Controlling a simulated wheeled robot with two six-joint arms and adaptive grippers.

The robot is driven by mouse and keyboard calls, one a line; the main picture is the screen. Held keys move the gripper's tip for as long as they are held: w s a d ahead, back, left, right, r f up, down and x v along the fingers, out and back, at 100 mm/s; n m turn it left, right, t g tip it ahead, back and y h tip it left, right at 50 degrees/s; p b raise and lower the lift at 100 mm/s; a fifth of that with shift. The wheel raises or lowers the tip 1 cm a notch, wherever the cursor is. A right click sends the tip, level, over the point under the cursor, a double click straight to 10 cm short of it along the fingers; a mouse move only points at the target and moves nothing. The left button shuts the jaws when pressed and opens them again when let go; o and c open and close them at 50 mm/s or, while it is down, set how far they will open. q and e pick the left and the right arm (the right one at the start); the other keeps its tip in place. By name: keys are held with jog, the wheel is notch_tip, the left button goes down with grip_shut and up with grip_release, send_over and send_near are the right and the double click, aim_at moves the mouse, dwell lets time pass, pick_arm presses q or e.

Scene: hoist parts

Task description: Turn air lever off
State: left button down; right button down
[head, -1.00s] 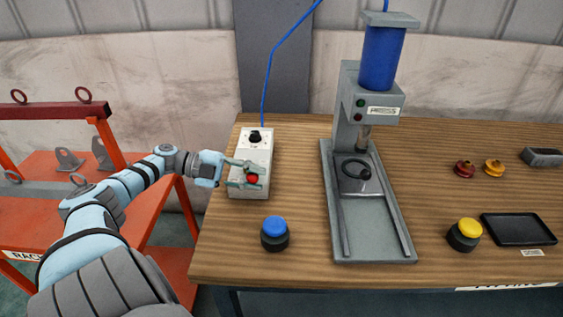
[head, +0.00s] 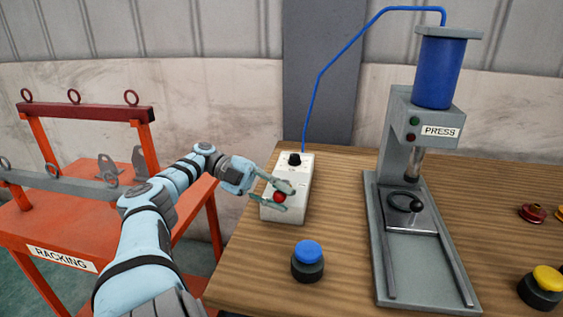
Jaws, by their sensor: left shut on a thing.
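A pale grey control box (head: 297,170) stands on the left of the wooden table in the head view. It has a black knob (head: 294,159) near its far end and a red lever or knob (head: 279,197) near its front. A blue air hose (head: 321,78) runs from behind the box up to the press. My left gripper (head: 279,196) reaches the box from the left, with its fingers either side of the red part, and is shut on it. The finger contact is small in the picture. My right gripper is not in view.
A press (head: 400,135) with a blue cylinder stands right of the box. A blue-topped button (head: 308,261) sits in front, and a yellow-topped one (head: 542,289) at right. An orange rack (head: 80,225) stands left of the table. Bare tabletop lies between box and press.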

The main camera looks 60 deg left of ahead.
pick_arm(q)
jog(key=c, duration=1.3)
grip_release()
jog(key=shift+a, duration=0.1)
notch_tip(320, 180, up, 10)
jog(key=shift+f, duration=0.1)
